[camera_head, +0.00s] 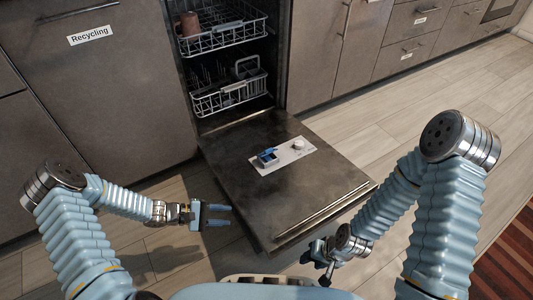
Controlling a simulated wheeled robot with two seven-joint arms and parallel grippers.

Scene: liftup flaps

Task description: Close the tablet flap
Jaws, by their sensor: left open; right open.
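The tablet compartment with its small blue flap (267,156) sits on the light detergent panel (290,158) in the inner face of the lowered dishwasher door (235,150). The flap looks raised, with blue showing around the compartment; the details are too small to tell. My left gripper (230,215) is open and empty, left of the door, with its fingers pointing right toward the door's side edge. My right gripper (315,268) is open, in front of the door's near edge, away from the flap. Neither gripper touches the flap.
Two dishwasher racks stand inside behind the door: an upper rack (228,37) with a brownish cup (190,24), and a lower rack (230,95). A round white cap (298,144) is on the panel. Cabinets flank the opening. Free floor lies right of the door.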

